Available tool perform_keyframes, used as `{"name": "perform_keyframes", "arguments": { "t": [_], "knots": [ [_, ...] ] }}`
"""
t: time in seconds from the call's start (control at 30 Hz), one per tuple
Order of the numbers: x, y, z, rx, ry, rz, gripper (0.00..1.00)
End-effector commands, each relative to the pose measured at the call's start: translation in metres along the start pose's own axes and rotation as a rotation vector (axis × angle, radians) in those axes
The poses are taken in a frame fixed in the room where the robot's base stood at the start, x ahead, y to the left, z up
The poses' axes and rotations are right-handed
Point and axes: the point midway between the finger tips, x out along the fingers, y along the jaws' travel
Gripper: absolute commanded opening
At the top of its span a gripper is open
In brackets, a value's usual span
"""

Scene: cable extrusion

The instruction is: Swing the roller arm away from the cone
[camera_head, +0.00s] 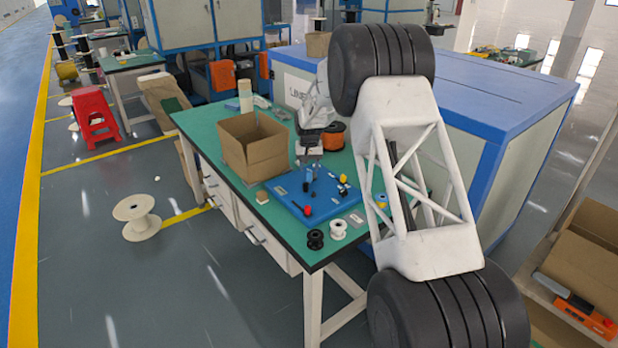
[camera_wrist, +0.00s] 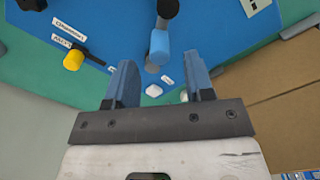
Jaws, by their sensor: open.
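A blue board (camera_head: 292,200) lies on the green table. My gripper (camera_head: 311,178) points down over the board, open; its two blue fingers also show in the wrist view (camera_wrist: 158,68). A blue-and-grey upright piece with a rounded end (camera_wrist: 159,46), perhaps part of the roller arm, stands just beyond the fingertips, in line with the gap between them. I cannot tell whether it is between them. A dark rounded part (camera_wrist: 167,8) is above it in the wrist view. A small white piece (camera_wrist: 154,90) shows between the fingers. I cannot identify the cone for sure.
A yellow knob (camera_wrist: 73,60) with a black handle is left of the fingers in the wrist view. A red knob (camera_head: 307,211) is at the board's front. An open cardboard box (camera_head: 246,150) stands left of the board. Black (camera_head: 315,239) and white (camera_head: 338,229) spools stand in front.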

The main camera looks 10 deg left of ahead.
Motion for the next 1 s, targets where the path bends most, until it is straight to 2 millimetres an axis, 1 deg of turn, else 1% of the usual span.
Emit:
{"name": "perform_keyframes", "arguments": {
  "t": [0.2, 0.4, 0.57, 0.83, 0.87, 1.0],
  "knots": [
    [0.027, 0.000, 0.000, 0.000, -0.001, 0.000, 0.48],
    [0.044, 0.000, -0.001, 0.000, 0.001, 0.000, 0.48],
    [0.051, 0.000, 0.000, 0.000, 0.001, 0.000, 0.48],
    [0.051, 0.000, 0.000, 0.000, 0.001, 0.000, 0.48],
    [0.051, 0.000, 0.000, 0.000, 0.001, 0.000, 0.45],
    [0.051, 0.000, 0.000, 0.000, 0.001, 0.000, 0.24]
  ]
}}
